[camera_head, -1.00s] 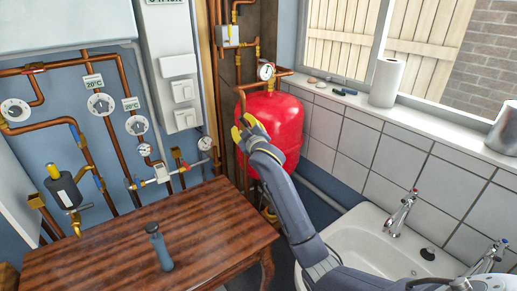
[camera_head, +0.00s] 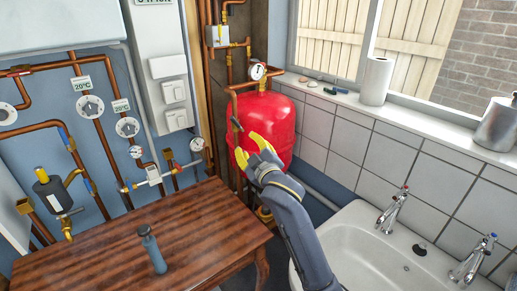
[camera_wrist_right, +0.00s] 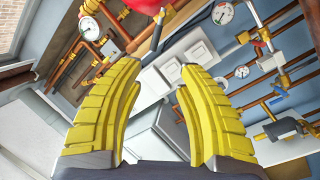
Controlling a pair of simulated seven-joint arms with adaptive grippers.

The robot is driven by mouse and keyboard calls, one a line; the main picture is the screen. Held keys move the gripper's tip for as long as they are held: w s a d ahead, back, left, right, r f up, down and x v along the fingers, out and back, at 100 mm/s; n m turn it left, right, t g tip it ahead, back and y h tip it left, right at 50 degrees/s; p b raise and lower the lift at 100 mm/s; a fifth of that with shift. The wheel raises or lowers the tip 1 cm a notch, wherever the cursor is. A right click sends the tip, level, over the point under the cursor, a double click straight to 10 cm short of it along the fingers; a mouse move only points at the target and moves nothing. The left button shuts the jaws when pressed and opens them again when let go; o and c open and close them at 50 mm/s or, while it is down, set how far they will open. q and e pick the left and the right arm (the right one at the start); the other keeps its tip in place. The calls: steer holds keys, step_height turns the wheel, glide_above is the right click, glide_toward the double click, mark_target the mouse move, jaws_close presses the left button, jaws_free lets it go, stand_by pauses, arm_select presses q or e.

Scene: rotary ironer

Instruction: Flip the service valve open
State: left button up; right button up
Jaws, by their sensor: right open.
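A valve with a dark lever (camera_head: 236,123) sits on the copper pipe just left of the red vessel (camera_head: 275,120). I take it for the service valve. The dark lever also shows in the right wrist view (camera_wrist_right: 157,36), beyond the fingertips and pointing down between them. My right gripper (camera_head: 251,149) is in front of the vessel's lower left side, below the lever. Its yellow fingers are spread with nothing between them, and the gap shows in the right wrist view (camera_wrist_right: 158,70). The lever looks apart from the fingers. My left gripper is not in view.
A wooden table (camera_head: 200,235) with a grey-blue bottle (camera_head: 152,250) stands at lower left. Copper pipes with dials (camera_head: 90,106) cover the left wall. A white sink (camera_head: 355,245) with taps is at right. A paper roll (camera_head: 376,82) stands on the sill.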

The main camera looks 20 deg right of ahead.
steer(key=shift+s+d+f+m, duration=0.2)
steer(key=shift+s+m, duration=0.1)
steer(key=shift+m, duration=0.1)
